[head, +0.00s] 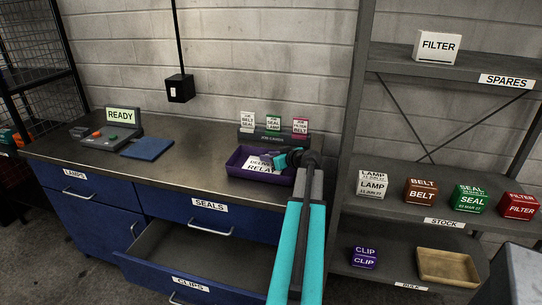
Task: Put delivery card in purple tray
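The purple tray (256,177) sits on the metal worktop, in front of the job cards holder. A white delivery card (258,164) with "RELAY" readable on it shows inside the tray; its right part is covered by my gripper. My gripper (282,160) is at the right side of the tray, over or touching the card's right end. My arm reaches up to it from the bottom of the view. The fingertips are small and partly hidden, so I cannot tell whether they hold the card.
A job card holder (273,139) with white, green and red cards stands behind the tray. A READY console (112,130) and a blue pad (147,148) are at left. An open drawer (200,250) juts out below the worktop. Shelves with labelled boxes (420,191) are at right.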

